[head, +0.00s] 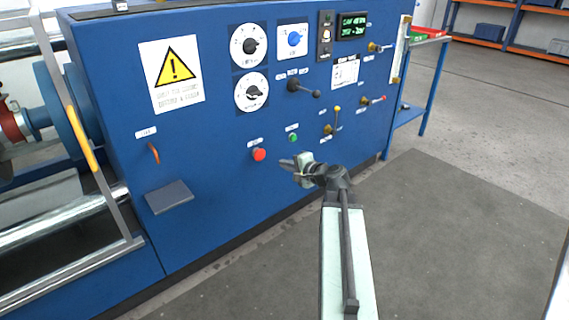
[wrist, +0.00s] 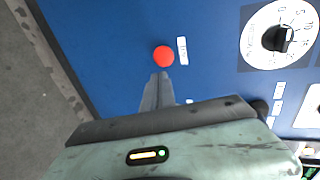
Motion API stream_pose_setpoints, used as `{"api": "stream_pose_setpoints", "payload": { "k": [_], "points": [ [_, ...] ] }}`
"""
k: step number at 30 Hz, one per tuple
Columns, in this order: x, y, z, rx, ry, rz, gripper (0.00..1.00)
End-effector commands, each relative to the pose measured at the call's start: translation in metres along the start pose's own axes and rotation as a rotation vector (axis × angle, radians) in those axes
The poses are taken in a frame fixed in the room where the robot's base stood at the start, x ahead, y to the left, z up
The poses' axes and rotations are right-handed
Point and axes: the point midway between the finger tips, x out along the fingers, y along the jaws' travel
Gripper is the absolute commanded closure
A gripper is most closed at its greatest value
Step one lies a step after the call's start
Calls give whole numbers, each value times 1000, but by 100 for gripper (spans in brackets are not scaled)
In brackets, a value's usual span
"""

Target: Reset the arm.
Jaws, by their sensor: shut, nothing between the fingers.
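My gripper (head: 287,162) is in the middle of the head view, in front of the blue panel, just right of and slightly below a red button (head: 259,154). In the wrist view the shut fingers (wrist: 159,85) point at the red button (wrist: 163,56), which appears just beyond their tips. I cannot tell whether the fingertips touch it. The gripper holds nothing. My arm reaches up from the bottom of the head view.
A grey ledge (head: 168,197) juts out at lower left. The floor at right is clear.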

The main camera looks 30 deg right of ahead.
Motion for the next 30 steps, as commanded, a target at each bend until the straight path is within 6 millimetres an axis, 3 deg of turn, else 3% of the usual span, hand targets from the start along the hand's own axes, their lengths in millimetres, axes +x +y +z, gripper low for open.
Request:
{"api": "stream_pose_setpoints", "payload": {
  "k": [12,14,17,20,21,24,27,30],
  "points": [
    [0,1,-1,0,2,0,100],
    [4,1,12,-26,-24,21,100],
    [20,9,63,-139,-127,113,100],
    [32,31,143,-340,-299,272,100],
    [32,42,174,-428,-375,343,100],
    [22,71,240,-650,-548,518,100],
    [1,95,285,-848,-690,681,100],
    [-23,109,312,-1017,-798,824,100]
  ]
}}
